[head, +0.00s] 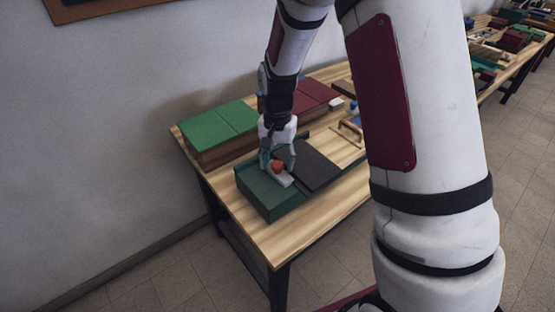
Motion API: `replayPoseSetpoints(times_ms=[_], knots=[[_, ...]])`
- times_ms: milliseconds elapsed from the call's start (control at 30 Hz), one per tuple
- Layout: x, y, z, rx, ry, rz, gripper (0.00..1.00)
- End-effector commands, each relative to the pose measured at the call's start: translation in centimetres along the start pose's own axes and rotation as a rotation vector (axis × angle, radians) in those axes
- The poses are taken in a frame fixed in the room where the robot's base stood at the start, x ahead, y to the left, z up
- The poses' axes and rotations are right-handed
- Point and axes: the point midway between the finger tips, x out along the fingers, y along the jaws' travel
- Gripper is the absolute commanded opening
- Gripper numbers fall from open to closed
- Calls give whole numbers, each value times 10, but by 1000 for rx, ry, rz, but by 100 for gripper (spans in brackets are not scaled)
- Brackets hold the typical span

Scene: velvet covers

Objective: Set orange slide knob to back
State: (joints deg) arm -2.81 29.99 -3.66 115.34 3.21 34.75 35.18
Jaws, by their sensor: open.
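The orange slide knob (277,167) is a small rounded piece on top of a box with a green cover (262,193) and a dark grey cover (317,168). A pale strip shows just below the knob. My gripper (277,165) points down at the knob, with its fingers open on either side of it. I cannot tell whether a finger touches the knob. The gripper hides part of the box top behind the knob.
Behind the box stand a green-covered box (220,128) and a dark red-covered one (314,95) by the wall. Small items, including a wooden frame (350,131), lie to the right. The wooden table's front strip (305,222) is clear.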

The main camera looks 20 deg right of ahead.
Motion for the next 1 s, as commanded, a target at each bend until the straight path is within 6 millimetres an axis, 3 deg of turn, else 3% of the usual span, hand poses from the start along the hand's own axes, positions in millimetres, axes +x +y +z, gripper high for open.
replayPoseSetpoints(times_ms=[133,300,367,533,800,1000], knots=[[0,0,0,0,0,0,48],[0,0,0,0,0,0,9],[0,0,0,0,0,0,0],[0,-1,2,-1,0,0,0],[-1,-22,34,-5,-1,0,0],[0,-26,39,0,-2,0,0]])
